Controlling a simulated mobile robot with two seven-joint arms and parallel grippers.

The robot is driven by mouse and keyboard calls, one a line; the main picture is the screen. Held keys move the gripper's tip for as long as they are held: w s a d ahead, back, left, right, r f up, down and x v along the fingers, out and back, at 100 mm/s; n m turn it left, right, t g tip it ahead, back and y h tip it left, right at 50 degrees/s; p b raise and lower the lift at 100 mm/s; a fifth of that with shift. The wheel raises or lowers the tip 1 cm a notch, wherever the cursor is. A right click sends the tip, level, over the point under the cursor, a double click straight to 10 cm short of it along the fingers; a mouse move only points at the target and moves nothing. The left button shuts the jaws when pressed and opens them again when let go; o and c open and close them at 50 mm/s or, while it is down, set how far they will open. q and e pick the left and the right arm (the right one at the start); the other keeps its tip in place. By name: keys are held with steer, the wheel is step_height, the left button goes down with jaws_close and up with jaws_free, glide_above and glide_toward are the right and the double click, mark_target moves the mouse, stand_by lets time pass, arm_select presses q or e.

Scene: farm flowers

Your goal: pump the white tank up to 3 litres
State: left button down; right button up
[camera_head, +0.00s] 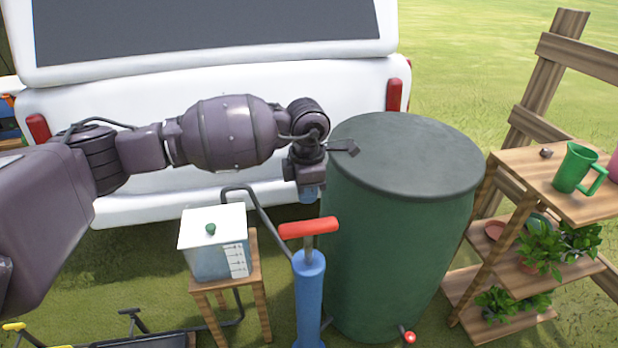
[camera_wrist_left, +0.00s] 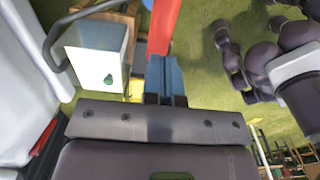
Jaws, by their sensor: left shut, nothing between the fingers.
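The white tank (camera_head: 217,250) stands on a small wooden stool, with a white lid and a green knob. Its front has a scale too small to read, and bluish liquid shows inside. The tank also shows in the wrist view (camera_wrist_left: 98,52). The blue pump (camera_head: 309,295) stands upright to the right of the stool. Its red handle (camera_head: 309,228) sits above the body on a short length of rod. My left gripper (camera_head: 307,192) points down above and behind the handle, apart from it. It is shut and empty; its blue fingertips (camera_wrist_left: 165,80) show in the wrist view.
A large green barrel (camera_head: 400,230) with a dark lid stands right of the pump, close to my left gripper. A white vehicle (camera_head: 220,110) is behind. A wooden shelf (camera_head: 545,165) with plants and a green jug (camera_head: 575,168) is at the right. A dark hose runs behind the pump.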

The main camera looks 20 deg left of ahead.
mark_target(307, 222)
arm_select(q)
step_height(307, 222, down, 5)
steer(key=shift+r+b, duration=0.1)
steer(key=shift+b, duration=0.4)
steer(key=shift+f, duration=0.85)
arm_select(e)
steer(key=shift+w+a+f+n, duration=0.1)
steer(key=shift+w+f+n, duration=0.1)
steer(key=shift+w+n, duration=0.1)
steer(key=shift+w, duration=0.1)
